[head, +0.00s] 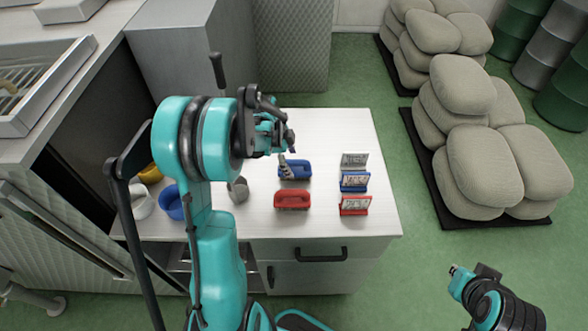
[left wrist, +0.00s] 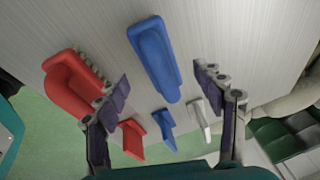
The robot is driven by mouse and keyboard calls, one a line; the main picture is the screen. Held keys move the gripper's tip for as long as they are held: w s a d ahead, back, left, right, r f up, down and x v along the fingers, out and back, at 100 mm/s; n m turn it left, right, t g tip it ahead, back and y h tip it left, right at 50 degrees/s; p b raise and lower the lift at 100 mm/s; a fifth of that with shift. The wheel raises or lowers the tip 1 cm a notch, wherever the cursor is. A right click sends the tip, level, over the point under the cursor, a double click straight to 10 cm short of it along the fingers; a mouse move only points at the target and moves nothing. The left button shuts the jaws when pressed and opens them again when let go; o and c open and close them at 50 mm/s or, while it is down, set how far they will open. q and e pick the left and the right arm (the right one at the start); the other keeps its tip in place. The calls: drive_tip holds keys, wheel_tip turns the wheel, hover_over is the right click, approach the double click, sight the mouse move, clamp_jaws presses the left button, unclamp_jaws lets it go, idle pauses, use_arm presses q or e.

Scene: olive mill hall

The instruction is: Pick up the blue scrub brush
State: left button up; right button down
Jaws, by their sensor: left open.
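The blue scrub brush (head: 297,171) lies on the white counter, partly covered by my left gripper in the head view. In the left wrist view the blue brush (left wrist: 157,58) lies between the two fingers and beyond their tips, with bare counter around it. My left gripper (head: 284,158) is open above the brush; its spread fingers (left wrist: 164,84) hold nothing. A red scrub brush (head: 293,200) lies nearer the counter's front; it also shows in the left wrist view (left wrist: 70,88), close to one finger. My right gripper (head: 462,282) is low at the right, clear of the counter; its jaws are unclear.
Grey (head: 354,160), blue (head: 354,181) and red (head: 355,205) label stands line the right of the white counter (head: 345,125). A grey object (head: 238,190) and a blue container (head: 172,203) are left. Sacks (head: 490,165) are piled on the floor at right.

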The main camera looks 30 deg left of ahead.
sight(297, 169)
use_arm(q)
drive_tip(key=shift+x, duration=1)
drive_tip(key=x, duration=0.1)
drive_tip(key=b+x, duration=0.1)
drive_tip(key=x, duration=0.1)
drive_tip(key=shift+w+d+f, duration=0.15)
drive_tip(key=shift+w+d, duration=0.1)
drive_tip(key=shift+d, duration=0.15)
drive_tip(key=shift+w+d+f, duration=0.1)
drive_tip(key=shift+w+f, duration=0.05)
drive_tip(key=shift+f, duration=0.25)
drive_tip(key=c, duration=1.4)
